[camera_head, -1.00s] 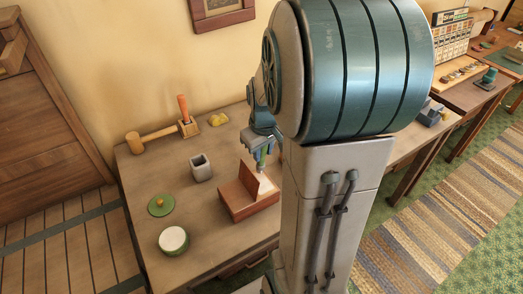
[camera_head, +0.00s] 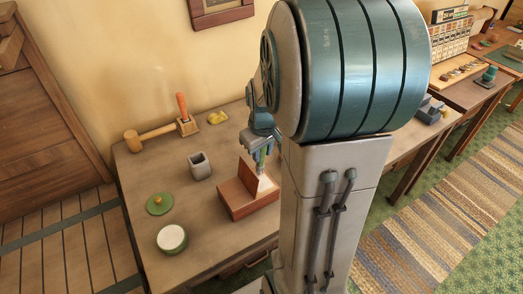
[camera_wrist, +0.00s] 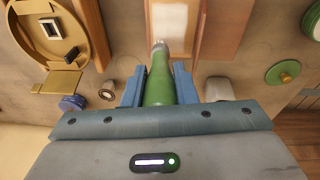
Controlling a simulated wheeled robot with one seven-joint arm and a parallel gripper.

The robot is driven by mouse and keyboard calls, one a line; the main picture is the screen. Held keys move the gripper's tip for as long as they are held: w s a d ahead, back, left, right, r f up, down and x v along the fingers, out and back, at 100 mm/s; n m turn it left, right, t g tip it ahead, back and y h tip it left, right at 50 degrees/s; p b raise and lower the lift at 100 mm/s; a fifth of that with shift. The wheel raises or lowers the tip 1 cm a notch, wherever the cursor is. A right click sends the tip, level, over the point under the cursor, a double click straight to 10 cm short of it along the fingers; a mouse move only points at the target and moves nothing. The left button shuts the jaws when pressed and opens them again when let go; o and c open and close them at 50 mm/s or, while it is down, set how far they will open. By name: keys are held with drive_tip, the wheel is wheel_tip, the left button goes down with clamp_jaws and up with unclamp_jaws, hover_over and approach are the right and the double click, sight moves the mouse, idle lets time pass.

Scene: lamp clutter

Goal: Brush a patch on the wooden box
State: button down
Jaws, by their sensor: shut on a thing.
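My gripper (camera_head: 262,145) is shut on a green-handled brush (camera_head: 261,158), which points down at the wooden box. In the wrist view the green handle (camera_wrist: 159,85) lies between my two blue fingers, its tip at the near end of a pale patch (camera_wrist: 175,22). Whether the tip touches is hard to tell. The pale area (camera_head: 268,188) shows beside the panel, partly behind the brush. The box also shows at the top of the wrist view (camera_wrist: 220,25).
A grey square cup (camera_head: 199,166) stands left of the box. A green lid (camera_head: 160,204) and a white-green bowl (camera_head: 172,239) are at the front left.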

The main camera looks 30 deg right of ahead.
drive_tip(key=shift+f, duration=0.2)
drive_tip(key=c, duration=2.1)
unclamp_jaws()
drive_tip(key=shift+c, duration=0.2)
clamp_jaws()
drive_tip(key=shift+s+a+f, duration=0.1)
drive_tip(key=shift+s+a, duration=0.15)
drive_tip(key=shift+s, duration=0.65)
drive_tip(key=shift+o, duration=0.4)
unclamp_jaws()
clamp_jaws()
drive_tip(key=shift+w, duration=0.85)
